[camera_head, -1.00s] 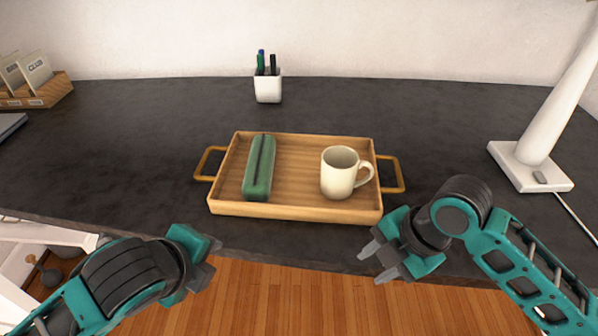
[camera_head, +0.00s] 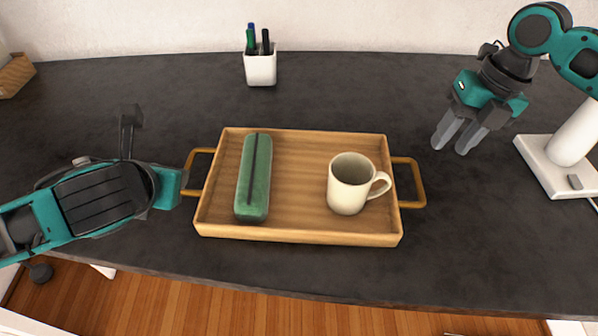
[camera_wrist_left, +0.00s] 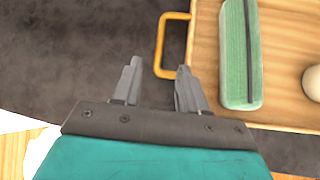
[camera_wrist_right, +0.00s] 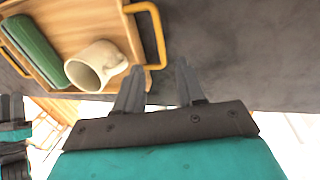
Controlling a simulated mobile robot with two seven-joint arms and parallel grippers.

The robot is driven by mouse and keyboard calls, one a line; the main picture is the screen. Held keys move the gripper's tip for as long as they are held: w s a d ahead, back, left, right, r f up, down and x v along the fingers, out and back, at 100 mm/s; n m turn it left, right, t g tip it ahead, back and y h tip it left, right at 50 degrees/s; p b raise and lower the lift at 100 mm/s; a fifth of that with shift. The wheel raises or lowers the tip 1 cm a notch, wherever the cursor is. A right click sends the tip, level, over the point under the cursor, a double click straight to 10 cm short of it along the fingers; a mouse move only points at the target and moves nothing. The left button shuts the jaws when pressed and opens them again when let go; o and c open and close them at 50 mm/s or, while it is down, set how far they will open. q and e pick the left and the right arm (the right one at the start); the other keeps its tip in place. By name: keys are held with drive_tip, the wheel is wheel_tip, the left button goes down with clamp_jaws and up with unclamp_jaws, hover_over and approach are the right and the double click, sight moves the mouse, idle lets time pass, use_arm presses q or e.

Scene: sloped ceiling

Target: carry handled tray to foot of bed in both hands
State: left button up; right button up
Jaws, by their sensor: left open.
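The wooden tray (camera_head: 300,236) lies on the dark desk with a brass-coloured handle at each end. It carries a green pencil case (camera_head: 254,178) and a cream mug (camera_head: 347,184). My left gripper (camera_wrist_left: 157,78) is open and empty, close to the left handle (camera_wrist_left: 160,50), which shows just beyond and between its fingers. In the head view my left arm hides much of that gripper. My right gripper (camera_head: 457,145) is open and empty, raised to the right of and beyond the right handle (camera_head: 420,183). That handle also shows ahead of its fingers in the right wrist view (camera_wrist_right: 160,35).
A white pen cup (camera_head: 261,69) stands behind the tray near the wall. A white lamp base (camera_head: 555,168) is at the right with a cable. A wooden card holder (camera_head: 15,75) sits at the far left. The desk's front edge runs below the tray.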

sight(187, 166)
use_arm(q)
drive_tip(key=x, duration=1.2)
drive_tip(key=shift+w+f, duration=0.2)
drive_tip(key=shift+f, duration=0.1)
use_arm(e)
drive_tip(key=f, duration=0.4)
drive_tip(key=a+f, duration=0.1)
drive_tip(key=f, duration=0.3)
drive_tip(key=a+f, duration=0.1)
drive_tip(key=f, duration=0.3)
drive_tip(key=shift+s+a+f, duration=0.15)
drive_tip(key=shift+a+f, duration=0.1)
drive_tip(key=shift+f, duration=0.05)
use_arm(q)
clamp_jaws()
use_arm(e)
clamp_jaws()
use_arm(q)
drive_tip(key=shift+r, duration=0.1)
use_arm(e)
drive_tip(key=shift+r, duration=0.1)
